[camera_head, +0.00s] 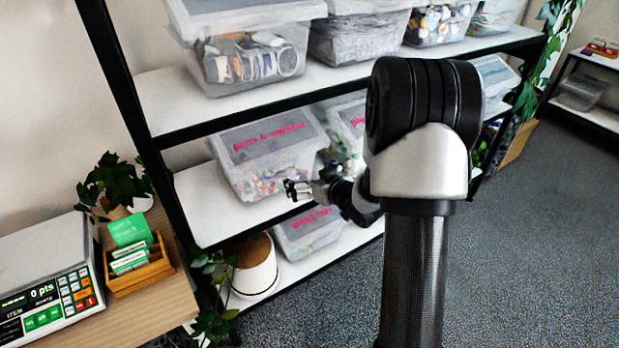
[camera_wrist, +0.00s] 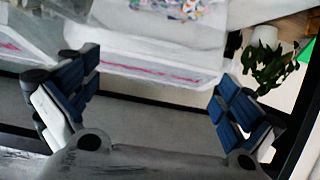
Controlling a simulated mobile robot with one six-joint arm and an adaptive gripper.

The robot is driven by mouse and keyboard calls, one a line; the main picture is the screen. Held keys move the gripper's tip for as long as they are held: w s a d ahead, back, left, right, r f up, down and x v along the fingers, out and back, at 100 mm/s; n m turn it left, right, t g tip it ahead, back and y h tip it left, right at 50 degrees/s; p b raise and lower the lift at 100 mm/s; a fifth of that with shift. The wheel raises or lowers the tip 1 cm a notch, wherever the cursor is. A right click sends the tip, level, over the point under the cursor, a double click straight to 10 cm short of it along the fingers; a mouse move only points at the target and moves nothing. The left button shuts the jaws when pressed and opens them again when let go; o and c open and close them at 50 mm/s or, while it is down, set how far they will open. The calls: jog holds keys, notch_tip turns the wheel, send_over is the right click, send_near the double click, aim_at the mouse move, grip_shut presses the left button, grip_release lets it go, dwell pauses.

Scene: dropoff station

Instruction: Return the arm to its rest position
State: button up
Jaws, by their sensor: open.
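My gripper (camera_head: 299,189) is stretched out toward the shelf rack, in front of the clear bins on the middle and lower shelves. In the wrist view my gripper (camera_wrist: 155,103) shows its two blue-padded fingers spread wide apart, with nothing between them. A clear bin with pink lettering (camera_head: 262,152) stands on the middle shelf, just behind and left of the gripper in the head view. My arm partly hides the bins to its right.
The shelf rack (camera_head: 172,98) holds several clear bins. A scale (camera_head: 45,285) and a wooden box of green cards (camera_head: 140,272) stand on the table at left. Grey carpet (camera_head: 540,240) is clear at right.

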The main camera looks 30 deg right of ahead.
jog(key=shift+s+r, duration=0.2)
jog(key=shift+s, duration=0.4)
jog(key=s+a+r+g+h, duration=0.2)
jog(key=s+a+r, duration=0.1)
jog(key=s+r, duration=0.25)
jog(key=s+a+r+g+h, duration=0.1)
jog(key=s+a+r+g, duration=0.1)
jog(key=s+a+r, duration=0.35)
jog(key=s+a+r+g+y, duration=0.1)
jog(key=s+a, duration=0.4)
jog(key=s, duration=0.5)
jog(key=s+a+r+g+y, duration=0.1)
jog(key=s+a+g, duration=0.3)
jog(key=s, duration=0.7)
jog(key=shift+s+a+r+y, duration=0.15)
jog(key=shift+a+r+y, duration=0.15)
jog(key=shift+a, duration=0.85)
